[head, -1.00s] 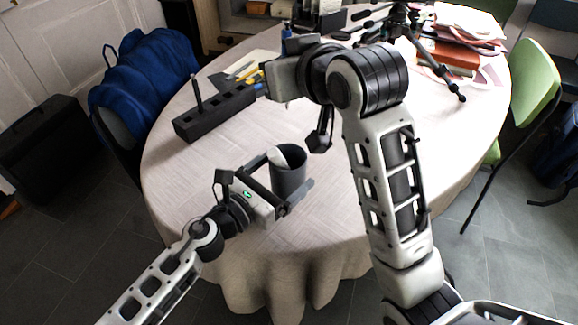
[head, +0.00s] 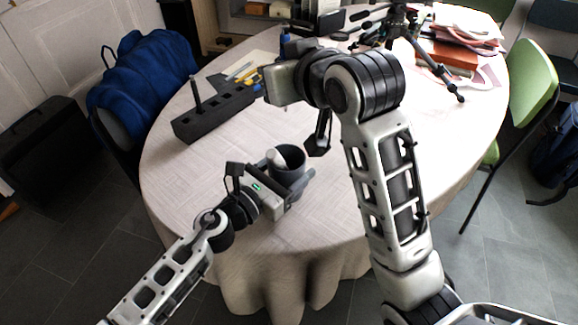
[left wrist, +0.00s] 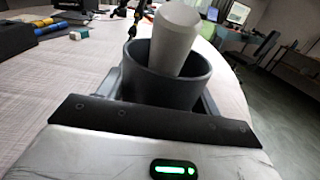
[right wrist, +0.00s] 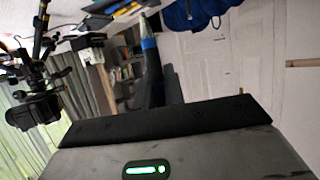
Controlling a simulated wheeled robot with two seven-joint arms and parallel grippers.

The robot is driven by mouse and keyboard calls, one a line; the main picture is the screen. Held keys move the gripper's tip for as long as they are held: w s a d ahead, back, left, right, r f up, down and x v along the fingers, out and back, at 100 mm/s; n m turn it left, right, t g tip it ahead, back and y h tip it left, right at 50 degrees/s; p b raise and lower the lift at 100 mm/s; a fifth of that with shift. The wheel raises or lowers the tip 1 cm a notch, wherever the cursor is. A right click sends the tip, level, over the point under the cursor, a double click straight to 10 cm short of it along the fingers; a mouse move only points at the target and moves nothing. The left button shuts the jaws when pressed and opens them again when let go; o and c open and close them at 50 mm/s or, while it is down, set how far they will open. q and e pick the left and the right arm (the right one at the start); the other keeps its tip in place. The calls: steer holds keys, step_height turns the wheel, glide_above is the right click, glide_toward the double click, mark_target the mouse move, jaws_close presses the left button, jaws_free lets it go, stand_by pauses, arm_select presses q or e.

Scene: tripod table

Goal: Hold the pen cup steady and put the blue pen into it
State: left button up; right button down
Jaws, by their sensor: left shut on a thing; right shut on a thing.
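The dark grey pen cup (head: 291,171) stands upright near the table's front edge, with a thick pale object (head: 277,158) in it. My left gripper (head: 287,180) is shut on the cup, a finger on either side; the cup (left wrist: 137,86) also fills the middle of the left wrist view. The blue pen (head: 286,42) shows above my right gripper (head: 285,62), at the far side of the table. In the right wrist view the pen (right wrist: 149,62) looks dark with a blue band, held upright in the shut jaws. The right fingertips are mostly hidden.
A black block (head: 213,113) with a dark upright stick stands on the left of the white table (head: 200,170). Flat stationery (head: 243,72) lies behind it. A tripod (head: 425,55) and stacked books (head: 450,52) are at the back right. Table around the cup is clear.

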step_height(320, 180, down, 12)
steer(key=c, duration=1.4)
jaws_free()
steer(key=shift+r, duration=0.1)
steer(key=v, duration=1.2)
arm_select(q)
steer(key=o, duration=1.1)
steer(key=shift+o, duration=0.2)
steer(key=shift+s+a, duration=0.1)
